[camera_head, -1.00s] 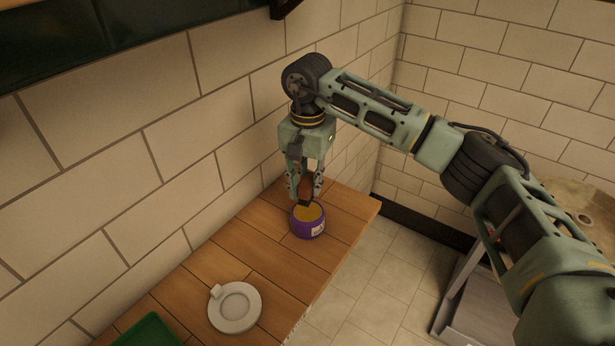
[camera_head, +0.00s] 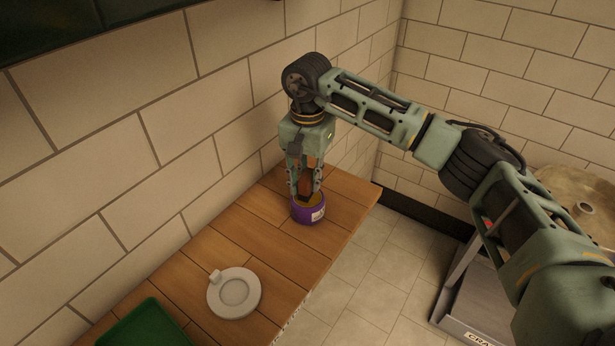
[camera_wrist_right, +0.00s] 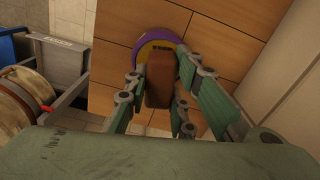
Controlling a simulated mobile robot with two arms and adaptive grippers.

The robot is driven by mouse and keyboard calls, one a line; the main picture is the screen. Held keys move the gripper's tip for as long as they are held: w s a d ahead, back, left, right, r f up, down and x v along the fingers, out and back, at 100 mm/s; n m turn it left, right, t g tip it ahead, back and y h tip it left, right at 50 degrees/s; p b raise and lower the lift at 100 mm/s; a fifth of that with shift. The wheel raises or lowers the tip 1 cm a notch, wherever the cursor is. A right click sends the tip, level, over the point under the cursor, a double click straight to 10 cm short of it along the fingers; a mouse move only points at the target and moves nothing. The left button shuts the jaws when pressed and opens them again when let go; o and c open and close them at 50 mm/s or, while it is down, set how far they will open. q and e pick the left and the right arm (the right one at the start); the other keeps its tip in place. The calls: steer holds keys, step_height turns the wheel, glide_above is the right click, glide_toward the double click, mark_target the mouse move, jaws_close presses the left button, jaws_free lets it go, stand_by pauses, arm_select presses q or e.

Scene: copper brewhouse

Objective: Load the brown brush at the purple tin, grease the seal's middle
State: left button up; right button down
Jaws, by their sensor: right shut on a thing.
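The purple tin (camera_head: 308,214) stands open on the wooden shelf, with yellowish grease inside. My right gripper (camera_head: 306,191) points down right above it, shut on the brown brush (camera_head: 309,172). The brush's dark lower end is at the tin's mouth; whether it touches the grease I cannot tell. In the right wrist view the brown brush (camera_wrist_right: 160,80) sits between the fingers and covers part of the purple tin (camera_wrist_right: 150,36). My left gripper is not in view.
A pale round dish with a tab (camera_head: 236,293) lies on the wooden shelf (camera_head: 240,245), and a green tray (camera_head: 150,325) is at its near end. The tiled wall rises close behind. A grey crate (camera_head: 480,310) and a tan round vessel (camera_head: 570,190) stand at the right, past open floor.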

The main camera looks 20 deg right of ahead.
mark_target(309, 178)
steer(key=shift+f+b, duration=0.3)
steer(key=shift+f, duration=0.1)
steer(key=shift+r, duration=0.15)
stand_by(0.4)
steer(key=shift+r+p, duration=1.7)
steer(key=shift+r, duration=1.75)
steer(key=shift+s+f+n, duration=0.3)
steer(key=shift+s+f, duration=0.1)
steer(key=s+d+f+n+b, duration=0.1)
steer(key=s+f+n+b, duration=0.1)
steer(key=s, duration=0.8)
steer(key=s+d+f+n+b, duration=0.1)
steer(key=s+f+n, duration=0.4)
steer(key=s, duration=0.5)
steer(key=shift+s+f+n+b, duration=0.3)
steer(key=shift+s+f+b, duration=0.1)
steer(key=shift+b, duration=0.45)
